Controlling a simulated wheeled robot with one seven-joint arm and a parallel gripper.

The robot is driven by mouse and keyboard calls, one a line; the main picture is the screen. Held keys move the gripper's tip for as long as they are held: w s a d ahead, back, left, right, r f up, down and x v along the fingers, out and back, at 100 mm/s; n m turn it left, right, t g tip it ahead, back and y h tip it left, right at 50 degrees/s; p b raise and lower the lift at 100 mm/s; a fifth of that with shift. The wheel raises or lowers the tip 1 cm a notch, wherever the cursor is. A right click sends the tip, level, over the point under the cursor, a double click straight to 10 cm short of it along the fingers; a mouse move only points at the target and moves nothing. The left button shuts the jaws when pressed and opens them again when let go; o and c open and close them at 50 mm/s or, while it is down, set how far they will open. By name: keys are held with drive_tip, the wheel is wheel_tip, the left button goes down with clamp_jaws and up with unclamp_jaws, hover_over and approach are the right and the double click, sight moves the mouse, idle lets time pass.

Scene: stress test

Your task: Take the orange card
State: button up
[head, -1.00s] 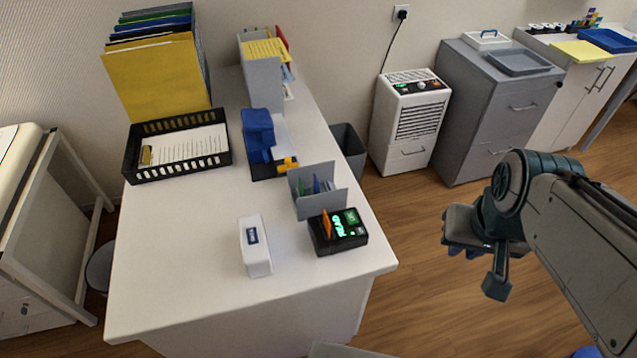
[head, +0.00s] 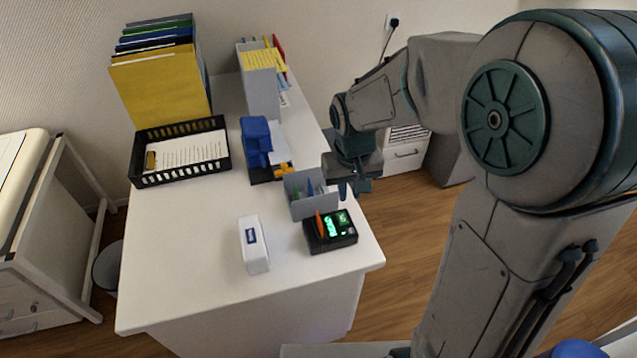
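The orange card (head: 320,225) stands upright in the left part of a black device (head: 317,246) with a lit green display. The device sits near the front right corner of the white desk (head: 190,298). My gripper (head: 352,192) hangs beyond the desk's right edge in the picture, behind and to the right of the device and beside the grey card holder. It is apart from the orange card. Its fingers are small and dark here, and I cannot tell how far apart they are. I see nothing held in it.
A grey holder (head: 299,208) with blue and green cards stands just behind the device. A white box-shaped item (head: 254,244) lies to the left. A blue machine (head: 256,140), a black tray (head: 137,177) and a grey file holder (head: 262,97) stand farther back. The desk's front left is clear.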

drive_tip(key=w+a+f+n+g+p, duration=0.1)
drive_tip(key=w+a+f+p, duration=0.1)
drive_tip(key=w+a+f, duration=0.35)
drive_tip(key=f+b, duration=0.2)
drive_tip(key=f, duration=0.1)
drive_tip(key=f+b, duration=0.5)
drive_tip(key=f, duration=0.1)
drive_tip(key=shift+s+a+f, duration=0.35)
drive_tip(key=shift+s+f, duration=0.05)
drive_tip(key=shift+c, duration=0.2)
clamp_jaws()
drive_tip(key=shift+r+p, duration=1.6)
drive_tip(key=shift+r, duration=0.95)
